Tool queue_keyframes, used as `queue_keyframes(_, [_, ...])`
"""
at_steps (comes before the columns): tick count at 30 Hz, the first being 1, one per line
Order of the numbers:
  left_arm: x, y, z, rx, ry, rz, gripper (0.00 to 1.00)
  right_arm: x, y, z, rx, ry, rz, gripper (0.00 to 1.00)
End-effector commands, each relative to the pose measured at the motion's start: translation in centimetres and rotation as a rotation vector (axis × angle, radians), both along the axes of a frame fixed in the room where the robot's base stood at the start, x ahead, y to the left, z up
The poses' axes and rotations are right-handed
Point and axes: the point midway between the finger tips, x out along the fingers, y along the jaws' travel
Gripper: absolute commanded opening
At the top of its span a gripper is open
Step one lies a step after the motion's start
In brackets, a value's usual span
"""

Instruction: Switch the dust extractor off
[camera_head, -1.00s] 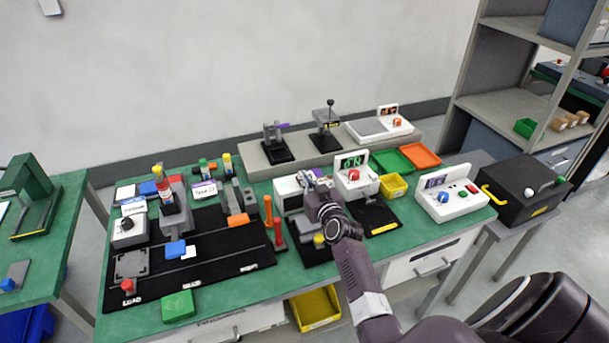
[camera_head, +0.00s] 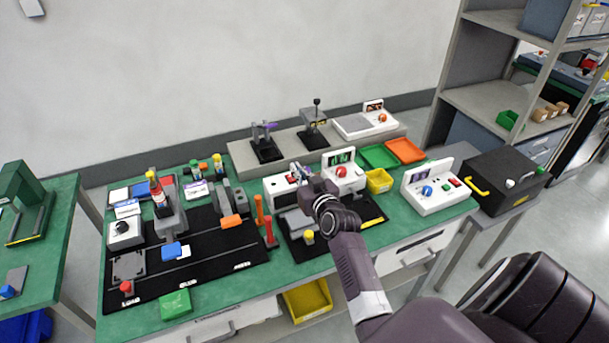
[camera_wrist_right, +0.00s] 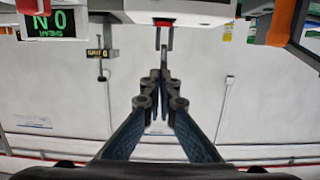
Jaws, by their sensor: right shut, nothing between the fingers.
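No label reading dust extractor is legible. A white box (camera_head: 276,193) stands mid-bench, partly hidden by my right arm. A small red-and-black piece, apparently a switch, shows on a white unit at the top of the right wrist view (camera_wrist_right: 163,21). My right gripper (camera_head: 299,174) is shut and empty, in front of that box in the head view. In the right wrist view its closed fingertips (camera_wrist_right: 163,50) point at the red-and-black piece, close to it; whether they touch, I cannot tell. My left gripper is not in view.
A white unit with a lit green display (camera_head: 340,157) and red knob stands immediately right of the gripper. A yellow bin (camera_head: 379,181), a white control box (camera_head: 432,190) and a black case (camera_head: 505,180) lie farther right.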

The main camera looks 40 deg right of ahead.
Motion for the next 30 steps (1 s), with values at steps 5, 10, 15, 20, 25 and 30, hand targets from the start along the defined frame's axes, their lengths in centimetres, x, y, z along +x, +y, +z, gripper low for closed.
queue_keyframes(5, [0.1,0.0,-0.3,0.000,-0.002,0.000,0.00,-2.5,0.6,0.9,0.000,-0.001,-0.001,0.00])
queue_keyframes(10, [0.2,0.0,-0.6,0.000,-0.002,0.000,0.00,-4.2,1.0,1.5,0.000,0.000,-0.001,0.00])
queue_keyframes(15, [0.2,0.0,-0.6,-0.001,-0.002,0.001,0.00,-5.0,1.2,1.9,0.000,0.001,0.000,0.00])
queue_keyframes(20, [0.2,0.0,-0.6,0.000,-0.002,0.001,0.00,-5.2,1.2,2.0,0.000,0.001,-0.001,0.00])
queue_keyframes(25, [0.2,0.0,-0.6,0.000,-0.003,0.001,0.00,-5.2,1.2,2.0,0.000,0.001,0.000,0.00])
queue_keyframes(30, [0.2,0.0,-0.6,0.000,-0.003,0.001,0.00,-5.1,1.2,2.0,0.000,0.000,0.000,0.00])
